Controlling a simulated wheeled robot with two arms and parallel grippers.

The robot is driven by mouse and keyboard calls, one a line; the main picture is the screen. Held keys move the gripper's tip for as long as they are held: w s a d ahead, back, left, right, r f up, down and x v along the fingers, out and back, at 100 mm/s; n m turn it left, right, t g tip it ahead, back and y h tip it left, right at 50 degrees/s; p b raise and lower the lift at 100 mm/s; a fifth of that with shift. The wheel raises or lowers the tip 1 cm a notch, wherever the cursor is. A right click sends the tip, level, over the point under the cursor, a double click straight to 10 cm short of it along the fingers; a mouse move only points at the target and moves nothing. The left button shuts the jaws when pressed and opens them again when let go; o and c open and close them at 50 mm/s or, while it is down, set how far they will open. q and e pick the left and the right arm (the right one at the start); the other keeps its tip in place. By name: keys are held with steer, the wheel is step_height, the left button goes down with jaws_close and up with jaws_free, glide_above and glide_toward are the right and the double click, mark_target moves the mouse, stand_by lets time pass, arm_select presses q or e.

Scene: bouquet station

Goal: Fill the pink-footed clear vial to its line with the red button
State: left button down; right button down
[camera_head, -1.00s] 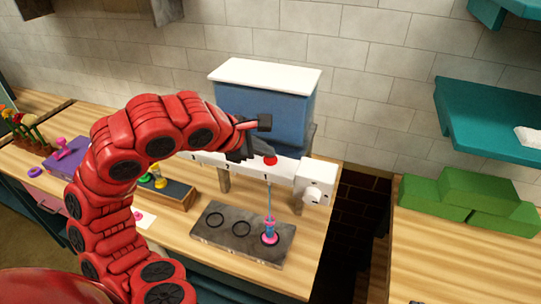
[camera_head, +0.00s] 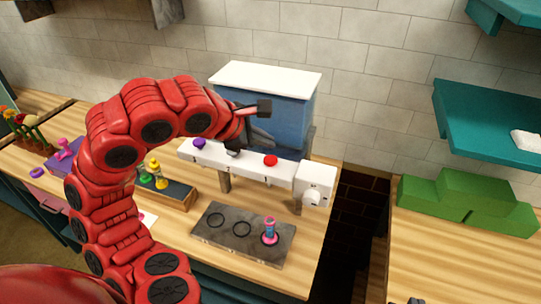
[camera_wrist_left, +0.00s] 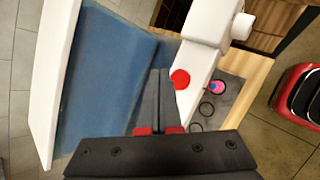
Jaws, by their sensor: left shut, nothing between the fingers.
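The clear vial (camera_head: 269,228) with a pink foot stands upright on the rightmost ring of the grey stone plate (camera_head: 226,247). It looks bluish with pink in it; its line and exact level are too small to read. It also shows from above in the left wrist view (camera_wrist_left: 216,88). The red button (camera_head: 270,160) is on the white dispenser bar (camera_head: 250,168), above the vial, and appears beside my fingertips in the left wrist view (camera_wrist_left: 180,79). My left gripper (camera_head: 264,137) is shut and empty, above and apart from the red button.
A blue tank (camera_head: 285,115) with a white lid stands behind the bar. A purple button (camera_head: 199,143) and a dark button (camera_head: 233,152) are left of the red one. A white knob box (camera_head: 315,184) ends the bar. A vial rack (camera_head: 175,194) stands left.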

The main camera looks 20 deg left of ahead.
mark_target(266, 161)
arm_select(q)
step_height(266, 161, up, 3)
steer(key=shift+r+p, duration=0.15)
steer(key=shift+p, duration=0.65)
stand_by(2.5)
